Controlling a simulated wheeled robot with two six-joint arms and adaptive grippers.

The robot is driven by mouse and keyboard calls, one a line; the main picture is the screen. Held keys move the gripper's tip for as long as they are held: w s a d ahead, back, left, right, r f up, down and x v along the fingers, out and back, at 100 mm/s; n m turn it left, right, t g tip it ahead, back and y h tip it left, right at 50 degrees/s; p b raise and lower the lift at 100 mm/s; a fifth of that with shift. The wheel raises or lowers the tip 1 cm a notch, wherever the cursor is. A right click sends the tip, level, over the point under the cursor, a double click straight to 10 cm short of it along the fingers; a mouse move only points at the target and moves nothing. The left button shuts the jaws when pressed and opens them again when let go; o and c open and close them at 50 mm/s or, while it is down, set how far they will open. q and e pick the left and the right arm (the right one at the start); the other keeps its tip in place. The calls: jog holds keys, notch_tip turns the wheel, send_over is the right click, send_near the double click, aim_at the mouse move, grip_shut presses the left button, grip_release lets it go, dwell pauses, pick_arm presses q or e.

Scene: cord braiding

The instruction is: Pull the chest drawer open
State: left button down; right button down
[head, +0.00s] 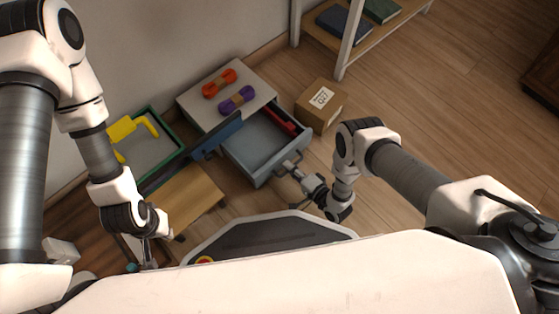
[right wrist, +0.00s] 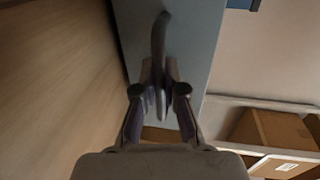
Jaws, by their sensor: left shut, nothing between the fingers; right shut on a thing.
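The chest (head: 262,76) has a pale top and stands against the wall in the head view. Its blue-grey drawer (head: 252,143) is pulled out, with its inside showing and a red thing (head: 281,121) in it along the right side. My right gripper (head: 291,166) is at the drawer's front, shut on the drawer handle. In the right wrist view the curved grey handle (right wrist: 160,32) runs between the fingers, in front of the drawer front (right wrist: 196,45). My left gripper (head: 149,262) is shut and empty at the lower left, away from the chest.
An orange cord bundle (head: 219,83) and a purple one (head: 237,99) lie on the chest top. A cardboard box (head: 320,105) stands right of the drawer. A green-rimmed bin (head: 161,123) with a yellow thing is to the left, near a wooden surface (head: 188,200).

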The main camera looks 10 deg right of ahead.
jog(key=shift+f+v, duration=0.1)
jog(key=shift+v, duration=0.5)
jog(key=shift+f+v, duration=0.15)
jog(key=shift+v, duration=0.4)
pick_arm(q)
jog(key=shift+s+d+r, duration=0.15)
jog(key=shift+s+d, duration=0.15)
jog(key=shift+s, duration=0.15)
pick_arm(e)
jog(key=c, duration=1.2)
grip_release()
